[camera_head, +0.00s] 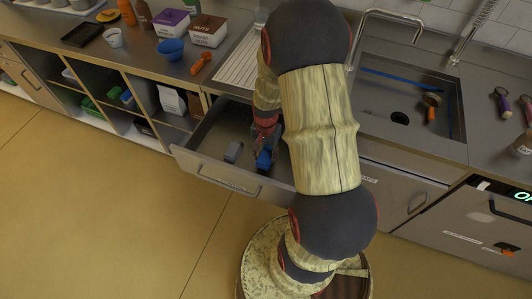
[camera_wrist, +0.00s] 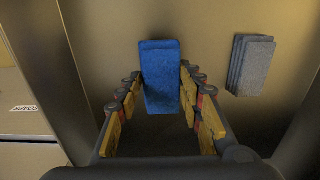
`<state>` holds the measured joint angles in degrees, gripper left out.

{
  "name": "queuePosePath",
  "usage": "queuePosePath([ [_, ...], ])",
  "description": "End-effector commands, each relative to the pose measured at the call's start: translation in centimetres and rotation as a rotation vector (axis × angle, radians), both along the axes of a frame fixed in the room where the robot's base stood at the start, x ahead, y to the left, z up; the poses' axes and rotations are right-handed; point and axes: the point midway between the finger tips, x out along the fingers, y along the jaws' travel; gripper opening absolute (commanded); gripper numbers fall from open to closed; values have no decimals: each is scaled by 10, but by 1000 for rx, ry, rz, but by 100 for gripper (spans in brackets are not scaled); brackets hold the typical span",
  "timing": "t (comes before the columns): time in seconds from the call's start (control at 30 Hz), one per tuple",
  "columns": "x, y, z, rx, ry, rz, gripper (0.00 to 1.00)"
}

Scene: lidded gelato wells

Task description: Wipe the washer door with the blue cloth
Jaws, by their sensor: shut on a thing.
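The blue cloth (camera_wrist: 160,68) is a folded block between the fingers of my gripper (camera_wrist: 161,88) in the wrist view. My gripper is shut on it. In the head view the blue cloth (camera_head: 264,160) shows below my gripper (camera_head: 266,142), inside the open drawer (camera_head: 212,166). I cannot tell whether it still touches the drawer floor. The washer door (camera_head: 465,232) is the steel front at the lower right, with a handle, labels and a green-lit display above it. It is shut, and its lower part runs out of view.
A grey folded cloth (camera_wrist: 252,65) lies in the drawer to the right of the blue one in the wrist view. The sink (camera_head: 408,95) and a counter with boxes, bowls and bottles lie behind. The yellow floor (camera_head: 120,220) in front is clear.

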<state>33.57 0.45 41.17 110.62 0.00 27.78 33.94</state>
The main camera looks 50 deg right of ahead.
Motion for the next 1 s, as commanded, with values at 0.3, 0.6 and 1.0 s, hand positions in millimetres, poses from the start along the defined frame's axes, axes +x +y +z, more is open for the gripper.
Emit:
queuePosePath([
  [0.3,0,0,-19,-1,-1,0,17],
  [0.6,0,0,-31,0,0,0,39],
  [1.0,0,0,-30,0,0,0,58],
])
